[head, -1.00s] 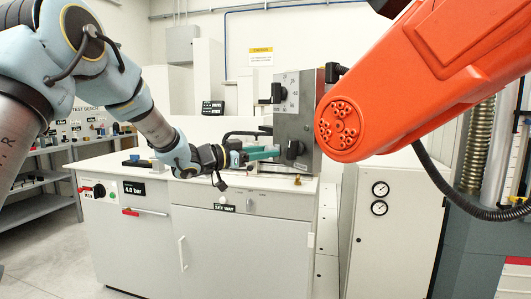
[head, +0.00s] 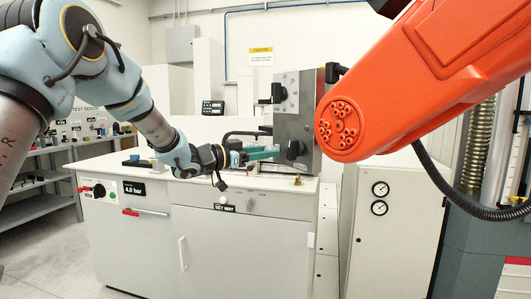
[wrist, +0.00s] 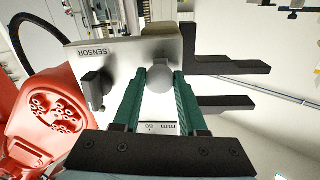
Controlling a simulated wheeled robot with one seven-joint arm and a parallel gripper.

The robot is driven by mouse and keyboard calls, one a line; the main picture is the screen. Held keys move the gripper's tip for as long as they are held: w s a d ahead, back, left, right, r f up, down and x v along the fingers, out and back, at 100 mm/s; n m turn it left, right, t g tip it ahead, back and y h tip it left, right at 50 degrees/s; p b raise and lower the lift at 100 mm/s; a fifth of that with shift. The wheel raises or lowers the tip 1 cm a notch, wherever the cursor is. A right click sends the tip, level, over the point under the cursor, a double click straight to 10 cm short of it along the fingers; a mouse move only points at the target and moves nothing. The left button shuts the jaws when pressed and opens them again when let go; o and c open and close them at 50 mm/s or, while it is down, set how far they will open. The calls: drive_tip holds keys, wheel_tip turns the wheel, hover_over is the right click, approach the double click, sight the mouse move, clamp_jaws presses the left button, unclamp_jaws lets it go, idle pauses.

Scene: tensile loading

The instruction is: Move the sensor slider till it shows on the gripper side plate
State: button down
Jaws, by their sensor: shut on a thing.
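My gripper (head: 264,154) reaches the face of the grey upright unit (head: 298,108) on the white bench. In the wrist view, its two green fingers (wrist: 160,80) are shut on a round grey knob (wrist: 160,72), one finger on each side. The knob stands out from a pale plate lettered SENSOR (wrist: 115,58). A millimetre scale (wrist: 160,128) shows between the fingers, mostly covered. A black knob (wrist: 96,88) sits left of the fingers on the same plate. I cannot tell what the slider reads, and no gripper side plate can be made out for certain.
A large orange robot arm (head: 430,80) hangs at the right. A small brass fitting (head: 297,181) stands on the bench top (head: 250,182), which is mostly clear.

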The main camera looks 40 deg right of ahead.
drive_tip(key=shift+r, duration=0.35)
drive_tip(key=shift+c, duration=2.2)
unclamp_jaws()
drive_tip(key=w+a+b, duration=0.2)
drive_tip(key=a+b, duration=0.1)
drive_tip(key=a, duration=0.7)
drive_tip(key=shift+a, duration=0.35)
